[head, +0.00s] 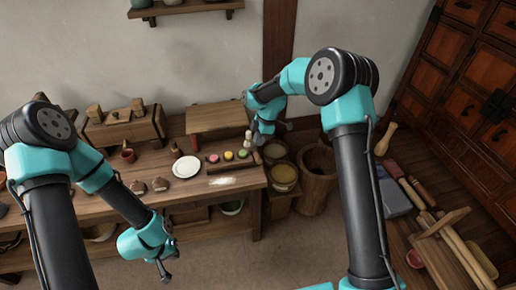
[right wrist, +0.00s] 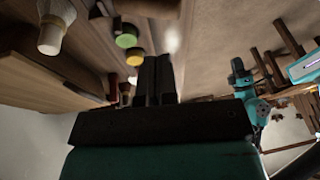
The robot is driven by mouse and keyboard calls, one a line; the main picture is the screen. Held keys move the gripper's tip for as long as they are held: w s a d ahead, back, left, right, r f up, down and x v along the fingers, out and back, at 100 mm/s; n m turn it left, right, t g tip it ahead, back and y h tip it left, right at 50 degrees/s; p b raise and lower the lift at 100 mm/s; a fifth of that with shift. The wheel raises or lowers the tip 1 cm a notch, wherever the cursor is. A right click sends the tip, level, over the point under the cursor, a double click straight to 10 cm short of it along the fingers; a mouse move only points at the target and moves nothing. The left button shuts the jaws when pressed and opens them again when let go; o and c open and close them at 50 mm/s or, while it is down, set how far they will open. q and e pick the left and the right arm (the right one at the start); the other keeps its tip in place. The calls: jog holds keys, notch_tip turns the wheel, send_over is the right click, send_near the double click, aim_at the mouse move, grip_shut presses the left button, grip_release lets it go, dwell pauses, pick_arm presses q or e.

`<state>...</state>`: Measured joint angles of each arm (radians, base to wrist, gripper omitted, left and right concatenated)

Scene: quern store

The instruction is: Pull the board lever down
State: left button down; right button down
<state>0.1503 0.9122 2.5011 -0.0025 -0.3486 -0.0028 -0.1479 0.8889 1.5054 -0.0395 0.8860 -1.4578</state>
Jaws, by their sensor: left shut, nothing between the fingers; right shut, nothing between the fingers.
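No lever can be made out with certainty. A flat wooden board (head: 217,116) stands raised at the back of the workbench (head: 232,182); any lever on it is not distinguishable. My right gripper (head: 259,138) is at the bench's right end, right of this board, partly hidden by its own arm. Its dark fingers (right wrist: 155,80) are together and empty in the right wrist view, above the bench top. My left gripper (head: 165,272) hangs in front of the bench's front edge, shut and empty, away from the board.
Pink, green and yellow rounds lie near a small pale bottle-shaped thing (head: 248,139). A white plate (head: 187,166) and a wooden box (head: 124,127) are further left. Tubs (head: 284,177) and a wooden mortar (head: 317,180) stand right of the bench. Floor in front is clear.

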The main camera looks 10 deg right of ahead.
jog(key=s+v, duration=0.1)
jog(key=v, duration=0.8)
jog(key=shift+d+r, duration=0.2)
jog(key=shift+r, duration=0.1)
jog(key=shift+w, duration=0.1)
jog(key=s+d+f+m+t, duration=0.1)
jog(key=s+d+f+m, duration=0.1)
jog(key=s+f+m, duration=0.6)
jog(key=s+d+f+m, duration=0.1)
jog(key=s+f+m, duration=0.35)
jog(key=f, duration=0.75)
jog(key=s+d+f+m, duration=0.1)
jog(key=s+f+m, duration=0.2)
jog(key=s, duration=0.7)
jog(key=s+d+f+m+t, duration=0.1)
jog(key=s+f+m, duration=0.2)
jog(key=s, duration=0.7)
jog(key=shift+d+f+m, duration=0.4)
jog(key=shift+m, duration=0.75)
